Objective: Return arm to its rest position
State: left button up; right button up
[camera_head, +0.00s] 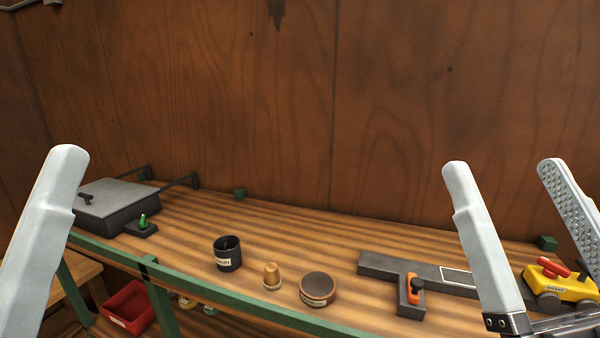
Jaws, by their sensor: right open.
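My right gripper (503,168) is at the right, raised in front of the bench. Its two grey fingers stand wide apart with nothing between them. Its nearer finger overlaps the right part of the grey lift plate (385,265). A yellow toy mower (575,287) with a red top part and a label sits at the far right, partly behind the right gripper. A small grey block with an orange and black lever (411,292) stands at the plate's front. One finger of my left gripper (62,160) shows at the left edge; its other finger is out of view.
On the wooden bench (300,235) stand a dark labelled cup (228,254), a small tan thimble-like piece (271,275) and a round brown bowl (318,288). A grey lidded box (112,203) is at the back left. A red bin (130,307) sits below.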

jog(key=shift+t, duration=0.6)
jog(key=s, duration=0.1)
jog(key=s+d+r, duration=0.1)
jog(key=s+r, duration=0.1)
jog(key=s, duration=0.1)
jog(key=shift+d+r, duration=0.1)
jog(key=shift+d, duration=0.3)
jog(key=shift+w, duration=0.1)
